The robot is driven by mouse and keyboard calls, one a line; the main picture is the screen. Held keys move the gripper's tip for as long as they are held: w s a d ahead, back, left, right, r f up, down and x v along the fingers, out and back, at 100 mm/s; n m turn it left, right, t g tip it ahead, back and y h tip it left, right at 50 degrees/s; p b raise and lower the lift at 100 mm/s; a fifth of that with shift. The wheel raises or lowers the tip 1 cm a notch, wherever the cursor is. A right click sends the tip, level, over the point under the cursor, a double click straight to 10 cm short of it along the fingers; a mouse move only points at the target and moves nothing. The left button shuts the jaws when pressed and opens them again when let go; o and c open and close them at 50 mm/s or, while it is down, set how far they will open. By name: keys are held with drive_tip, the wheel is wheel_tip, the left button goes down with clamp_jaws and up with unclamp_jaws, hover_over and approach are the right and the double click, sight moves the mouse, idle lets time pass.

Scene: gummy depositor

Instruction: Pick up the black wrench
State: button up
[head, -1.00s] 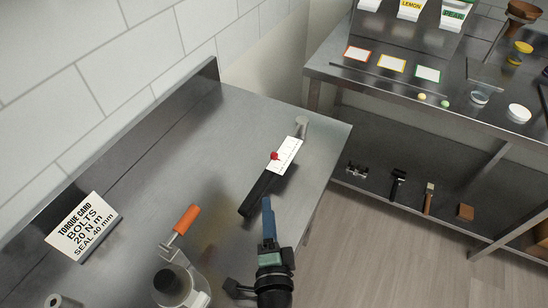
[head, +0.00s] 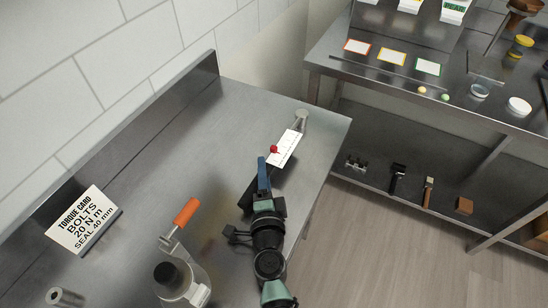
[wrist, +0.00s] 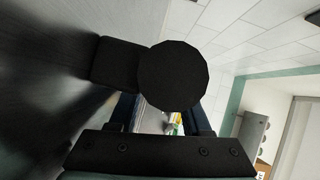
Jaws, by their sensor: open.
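The black wrench (head: 246,199) lies on the steel bench, running diagonally, with a white scale plate (head: 284,150) and a red knob (head: 273,149) toward its far end. My gripper (head: 263,174) is over its black handle and hides much of it in the head view. The blue fingertips reach near the white plate. My gripper is open; contact with the handle cannot be told. In the wrist view my blue fingers stand apart, and a black round shape (wrist: 180,76) and a black block (wrist: 116,65) fill the space ahead; I cannot tell what they are.
An orange-handled clamp device (head: 185,285) stands on the bench to the left of my arm, close to it. A torque card (head: 84,220) stands farther left. A grey cylinder (head: 301,119) stands by the wrench's far end. A steel shelf unit (head: 400,120) is at right.

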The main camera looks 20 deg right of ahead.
clamp_jaws()
drive_tip(key=shift+r, duration=0.1)
idle(1.2)
